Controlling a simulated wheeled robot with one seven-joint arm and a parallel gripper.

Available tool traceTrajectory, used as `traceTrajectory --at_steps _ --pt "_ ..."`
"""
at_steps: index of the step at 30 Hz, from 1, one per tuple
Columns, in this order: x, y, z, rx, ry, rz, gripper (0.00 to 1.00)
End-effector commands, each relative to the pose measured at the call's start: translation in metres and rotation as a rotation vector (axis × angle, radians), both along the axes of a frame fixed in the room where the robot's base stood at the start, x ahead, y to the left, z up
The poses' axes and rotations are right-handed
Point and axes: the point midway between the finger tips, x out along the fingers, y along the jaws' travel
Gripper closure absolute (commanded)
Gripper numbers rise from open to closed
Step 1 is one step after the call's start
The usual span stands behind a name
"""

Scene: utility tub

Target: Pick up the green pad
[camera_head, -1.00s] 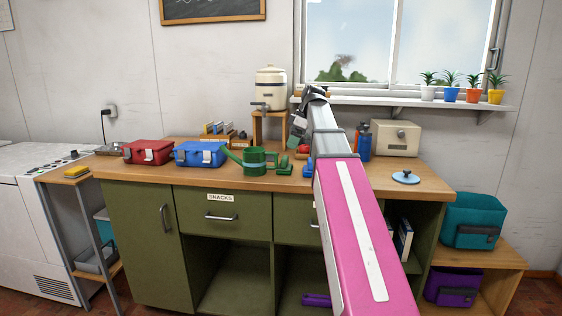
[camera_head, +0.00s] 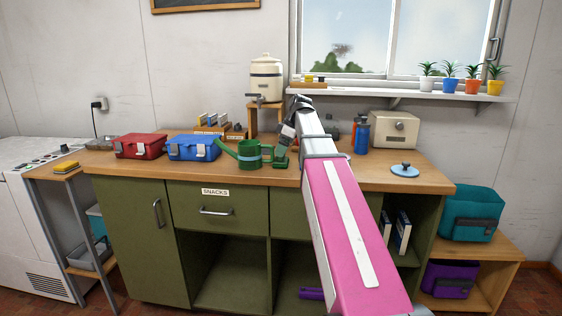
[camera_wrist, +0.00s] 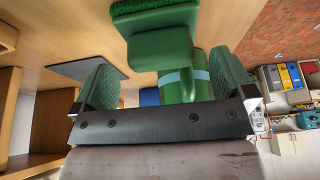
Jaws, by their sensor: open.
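The green pad (camera_head: 281,160) stands on the wooden counter just right of the green watering can, partly hidden by my gripper. In the wrist view the green pad (camera_wrist: 157,48) is a green block with a rough textured face at the top edge. My gripper (camera_head: 287,140) points down over it. In the wrist view my gripper (camera_wrist: 165,82) is open, with a green textured finger on each side. The pad shows between and beyond the fingers, with no visible grip on it. Its lower contact with the counter is hidden in the head view.
The green watering can (camera_head: 250,154) with a pale blue band stands close at the left. Blue (camera_head: 194,148) and red (camera_head: 139,146) boxes are further left. A beige dispenser (camera_head: 266,78) on a wooden stand is behind; a blue bottle (camera_head: 362,138) and a beige box (camera_head: 394,129) are right.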

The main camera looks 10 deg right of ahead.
Motion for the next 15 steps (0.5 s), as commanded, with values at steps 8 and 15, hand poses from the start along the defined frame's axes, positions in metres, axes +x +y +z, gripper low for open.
traceTrajectory --at_steps 8,15 --pt "0.002 0.011 -0.032 0.0 0.0 0.001 0.0" --pt "0.002 0.012 -0.033 0.0 0.0 0.0 0.03"
